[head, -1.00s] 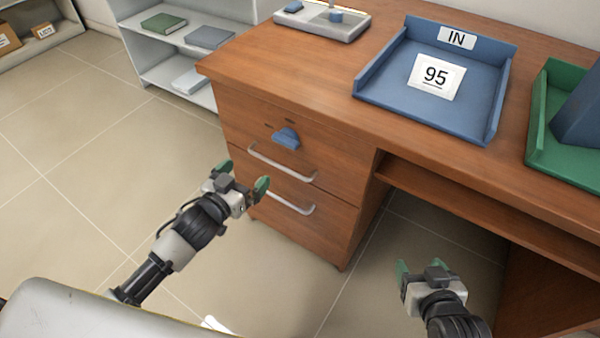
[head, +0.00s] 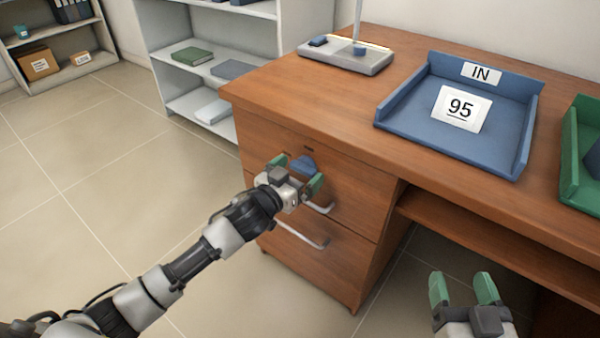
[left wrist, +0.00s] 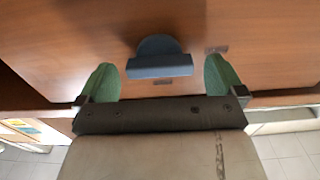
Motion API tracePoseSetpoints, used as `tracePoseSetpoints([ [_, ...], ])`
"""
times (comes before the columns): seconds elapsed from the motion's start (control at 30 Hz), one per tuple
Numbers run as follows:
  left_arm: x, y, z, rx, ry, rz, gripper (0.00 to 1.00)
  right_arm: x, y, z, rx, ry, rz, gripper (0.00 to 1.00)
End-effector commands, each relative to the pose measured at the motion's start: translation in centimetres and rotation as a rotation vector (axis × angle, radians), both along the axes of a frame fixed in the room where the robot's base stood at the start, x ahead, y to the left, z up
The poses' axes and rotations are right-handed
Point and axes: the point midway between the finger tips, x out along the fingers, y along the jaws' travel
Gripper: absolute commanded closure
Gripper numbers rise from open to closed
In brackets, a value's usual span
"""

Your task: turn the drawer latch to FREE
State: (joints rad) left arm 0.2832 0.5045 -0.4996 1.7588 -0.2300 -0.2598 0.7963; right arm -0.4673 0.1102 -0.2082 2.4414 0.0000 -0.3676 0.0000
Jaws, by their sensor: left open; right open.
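The blue drawer latch (head: 303,165) is on the front of the desk's top drawer, partly hidden behind my left gripper in the head view. In the left wrist view the latch (left wrist: 158,60) shows as a rounded blue knob with a flat bar, lying between the two green fingers and a little beyond their tips. My left gripper (head: 298,172) is open in front of it, and I see no contact. My right gripper (head: 462,288) is open and empty at the lower right, below the desk's edge. Small dark marks (left wrist: 216,50) are on the drawer front near the latch.
Silver drawer handles (head: 302,236) stick out below the latch. On the desktop are a blue IN tray (head: 405,126) with a 95 card, a green tray (head: 572,170) and a grey stand (head: 335,58). Shelves (head: 160,60) stand behind left. The floor at left is clear.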

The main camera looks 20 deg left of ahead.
Motion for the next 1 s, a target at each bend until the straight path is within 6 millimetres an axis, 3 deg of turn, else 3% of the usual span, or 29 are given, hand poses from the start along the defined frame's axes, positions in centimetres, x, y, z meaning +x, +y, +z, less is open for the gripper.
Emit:
tracePoseSetpoints([
  [0.4, 0.81, -0.33, 0.03, 0.0, 0.0, 0.0, 0.02, 0.04, 0.12, 0.61, 0.012, -0.046, 0.003, 0.35],
  [0.73, 0.78, -0.31, 0.03, 0.001, 0.0, 0.0, 0.51, 0.04, 0.13, 0.61, 0.012, -0.045, 0.003, 0.35],
  [1.0, 0.77, -0.31, 0.11, 0.024, -0.009, 0.0, 0.51, 0.01, -0.03, 0.06, -0.001, 0.005, -0.001, 0.35],
])
